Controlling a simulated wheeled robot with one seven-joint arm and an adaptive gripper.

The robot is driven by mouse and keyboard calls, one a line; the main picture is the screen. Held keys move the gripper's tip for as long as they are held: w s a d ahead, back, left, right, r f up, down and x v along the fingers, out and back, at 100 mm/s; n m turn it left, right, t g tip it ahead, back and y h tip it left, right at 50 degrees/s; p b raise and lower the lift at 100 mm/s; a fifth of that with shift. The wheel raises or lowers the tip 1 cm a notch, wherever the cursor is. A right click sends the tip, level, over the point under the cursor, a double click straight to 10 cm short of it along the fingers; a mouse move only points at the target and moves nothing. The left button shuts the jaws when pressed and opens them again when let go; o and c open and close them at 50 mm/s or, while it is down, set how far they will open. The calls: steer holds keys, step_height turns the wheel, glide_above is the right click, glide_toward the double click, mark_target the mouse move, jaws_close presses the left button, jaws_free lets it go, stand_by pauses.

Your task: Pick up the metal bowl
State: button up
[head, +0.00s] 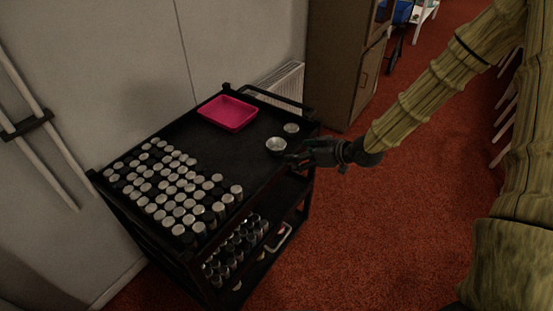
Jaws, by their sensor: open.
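A round metal bowl (276,145) with a shiny rim sits on the top shelf of the black cart (250,172), near its right edge. A smaller round metal piece (291,129) stands just behind it and to its right; I cannot tell if it is a bowl too. My gripper (293,159) is open at the cart's right edge, just right of and in front of the bowl. It looks empty. I cannot tell whether a fingertip touches the bowl. The bowl's rim shows, and its near right side is close to the fingers.
A pink tray (228,112) lies at the back of the shelf. Several silver-topped cans (165,185) fill the left and front part, with more cans on the lower shelf (233,245). A brown cabinet (345,65) stands behind. The red floor (400,200) on the right is clear.

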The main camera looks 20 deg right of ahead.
mark_target(270, 144)
steer(key=shift+n+t+y, duration=0.3)
steer(key=shift+n+t, duration=0.1)
steer(key=shift+n, duration=0.2)
steer(key=w, duration=0.2)
steer(key=w+b, duration=0.1)
steer(key=w, duration=0.2)
steer(key=shift+w+a+r, duration=0.1)
steer(key=shift+w+a, duration=0.25)
steer(key=shift+w, duration=0.05)
steer(key=shift+s+a+x, duration=0.15)
steer(key=shift+x, duration=1.3)
steer(key=shift+s+a+x, duration=0.15)
steer(key=shift+x, duration=1.3)
steer(key=c, duration=1.1)
